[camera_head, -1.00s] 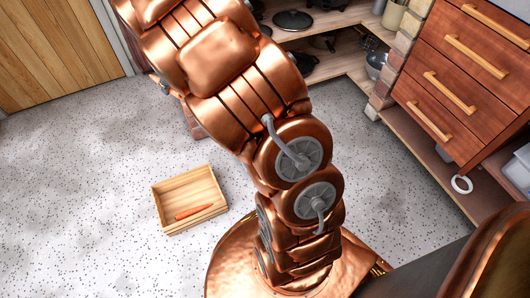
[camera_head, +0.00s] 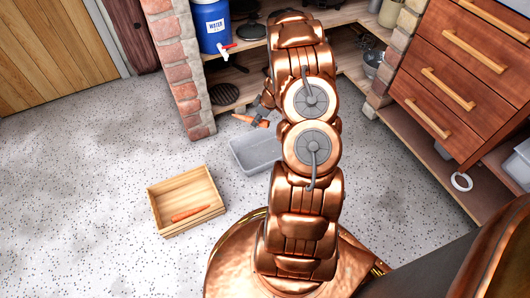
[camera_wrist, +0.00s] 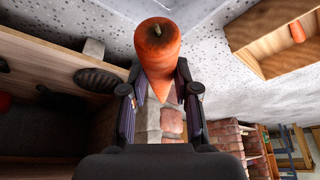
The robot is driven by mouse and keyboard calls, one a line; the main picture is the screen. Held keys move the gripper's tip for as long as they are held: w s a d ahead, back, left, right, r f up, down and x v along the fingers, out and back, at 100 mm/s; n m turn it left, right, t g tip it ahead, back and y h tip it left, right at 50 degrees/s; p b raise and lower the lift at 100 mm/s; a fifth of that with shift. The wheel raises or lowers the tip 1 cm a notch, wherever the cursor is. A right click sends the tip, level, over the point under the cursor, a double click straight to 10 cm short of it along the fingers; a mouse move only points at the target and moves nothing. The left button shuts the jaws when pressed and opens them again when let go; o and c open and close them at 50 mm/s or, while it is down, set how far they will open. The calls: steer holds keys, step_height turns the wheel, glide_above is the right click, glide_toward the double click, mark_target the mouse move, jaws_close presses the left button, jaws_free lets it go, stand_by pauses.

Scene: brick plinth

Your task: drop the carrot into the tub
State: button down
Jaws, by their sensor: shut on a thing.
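My gripper (camera_head: 256,115) is shut on an orange carrot (camera_wrist: 157,55). In the head view the held carrot (camera_head: 243,118) shows on both sides of the fingers. In the wrist view its thick stem end points away from the fingers and its narrow part lies between them. The grey tub (camera_head: 262,165) stands on the floor, with the gripper above and beyond its far side in the picture. My arm hides the tub's right part. The visible inside of the tub looks empty.
A wooden crate (camera_head: 158,213) on the floor at the left holds another carrot (camera_head: 190,213). A brick pillar (camera_head: 184,75) and low shelves (camera_head: 228,75) with a blue water container (camera_head: 211,25) stand behind. Wooden drawers (camera_head: 455,70) are at the right. Open floor lies left.

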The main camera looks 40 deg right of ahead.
steer(key=s+d+f, duration=0.2)
steer(key=s+f, duration=0.1)
steer(key=f, duration=0.7)
steer(key=shift+s+d+f, duration=0.15)
steer(key=shift+s+d, duration=0.05)
steer(key=shift+d, duration=0.1)
steer(key=c, duration=0.8)
jaws_free()
steer(key=shift+v, duration=6.05)
steer(key=shift+d, duration=0.1)
